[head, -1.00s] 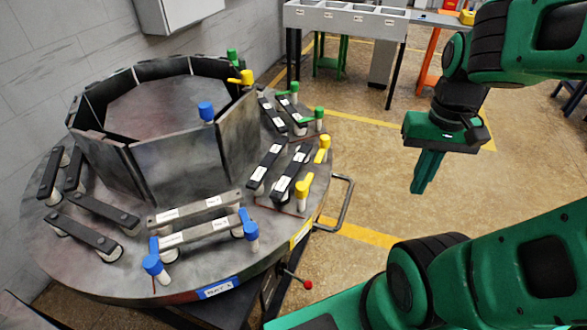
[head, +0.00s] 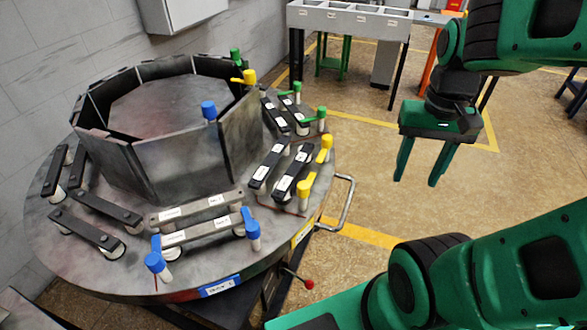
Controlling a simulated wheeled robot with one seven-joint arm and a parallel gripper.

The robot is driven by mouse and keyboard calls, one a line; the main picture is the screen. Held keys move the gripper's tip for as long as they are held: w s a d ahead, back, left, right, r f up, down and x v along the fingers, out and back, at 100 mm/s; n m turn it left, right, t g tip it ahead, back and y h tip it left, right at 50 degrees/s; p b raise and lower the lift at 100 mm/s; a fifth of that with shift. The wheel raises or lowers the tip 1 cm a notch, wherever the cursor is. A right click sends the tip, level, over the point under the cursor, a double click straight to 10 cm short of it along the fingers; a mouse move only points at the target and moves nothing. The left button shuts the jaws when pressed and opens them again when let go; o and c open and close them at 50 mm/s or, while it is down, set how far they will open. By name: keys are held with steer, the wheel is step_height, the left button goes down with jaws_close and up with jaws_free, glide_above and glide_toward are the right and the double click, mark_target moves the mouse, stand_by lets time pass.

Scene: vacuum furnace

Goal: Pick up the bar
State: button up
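Several bars lie around the rim of a round metal table, and I cannot tell which one the task means. Two grey bars with white labels are at the front: a rear one (head: 196,207) and a front one (head: 203,230) with blue clamps (head: 252,230) at its ends. Two dark labelled bars (head: 293,171) lie on the right beside yellow clamps (head: 326,148). Plain dark bars (head: 88,230) lie on the left. My gripper (head: 419,180) is open and empty, pointing down over the floor, right of the table and apart from it.
The round table (head: 120,275) carries a ring of upright metal plates (head: 180,165) at its centre. A metal handle (head: 345,203) sticks out on its right. A grey bin table (head: 350,20) stands at the back. Floor between is clear.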

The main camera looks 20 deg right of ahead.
steer(key=w+a+r, duration=0.1)
steer(key=w+a, duration=0.4)
steer(key=w, duration=0.7)
steer(key=m, duration=0.2)
glide_above(295, 167)
step_height(295, 167, down, 2)
steer(key=f, duration=0.5)
steer(key=shift+w+d, duration=0.15)
steer(key=shift+w, duration=0.05)
steer(key=shift+s+f, duration=0.1)
steer(key=shift+f, duration=2.55)
steer(key=shift+c, duration=0.6)
jaws_close()
steer(key=shift+r, duration=0.1)
